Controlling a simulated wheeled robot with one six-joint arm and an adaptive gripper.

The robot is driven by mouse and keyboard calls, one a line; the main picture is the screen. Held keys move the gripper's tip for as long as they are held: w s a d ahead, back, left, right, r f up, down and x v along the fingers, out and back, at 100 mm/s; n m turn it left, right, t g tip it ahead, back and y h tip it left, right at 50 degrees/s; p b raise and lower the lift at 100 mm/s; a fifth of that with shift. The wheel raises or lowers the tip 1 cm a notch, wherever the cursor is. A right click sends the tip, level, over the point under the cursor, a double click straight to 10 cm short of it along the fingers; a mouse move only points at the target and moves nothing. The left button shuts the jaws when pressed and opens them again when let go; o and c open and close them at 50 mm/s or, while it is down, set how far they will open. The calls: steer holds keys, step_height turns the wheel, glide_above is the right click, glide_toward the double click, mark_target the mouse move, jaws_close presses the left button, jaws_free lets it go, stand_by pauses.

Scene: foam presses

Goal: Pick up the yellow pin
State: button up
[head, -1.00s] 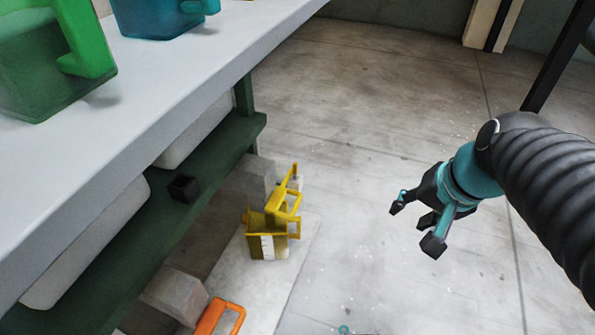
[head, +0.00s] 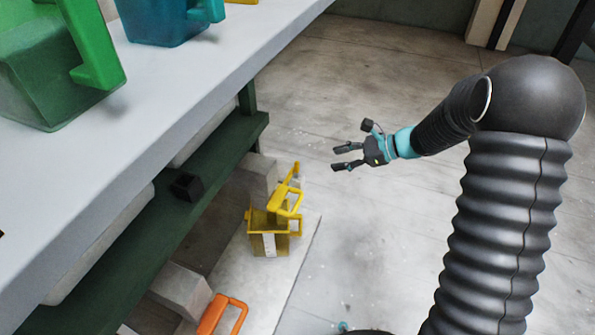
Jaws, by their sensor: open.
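A yellow object with looped handles (head: 270,222) stands on a pale mat on the floor, beside the bench. It has a white strip on its front and an upright yellow part at its back. I cannot tell which part of it, if any, is the yellow pin. A sliver of another yellow thing (head: 241,1) shows on the far bench top, cut off by the picture's edge. My gripper (head: 343,157) is open and empty, its fingers pointing left. In the picture it is above and to the right of the yellow floor object, apart from it.
The bench top (head: 200,80) holds a green jug-like container (head: 50,70) and a teal one (head: 165,22). A small black box (head: 186,187) sits on the green lower shelf. An orange handle (head: 222,314) is near the floor.

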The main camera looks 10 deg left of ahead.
mark_target(297, 162)
steer(key=w+a+f+m+t+y, duration=0.1)
steer(key=w+a+f+m, duration=0.15)
steer(key=w+f, duration=0.3)
steer(key=shift+m, duration=0.45)
steer(key=x, duration=0.8)
steer(key=b+x, duration=0.1)
steer(key=x, duration=0.3)
steer(key=shift+s+a+f, duration=0.2)
steer(key=shift+s+a, duration=0.05)
steer(key=shift+s, duration=0.05)
jaws_close()
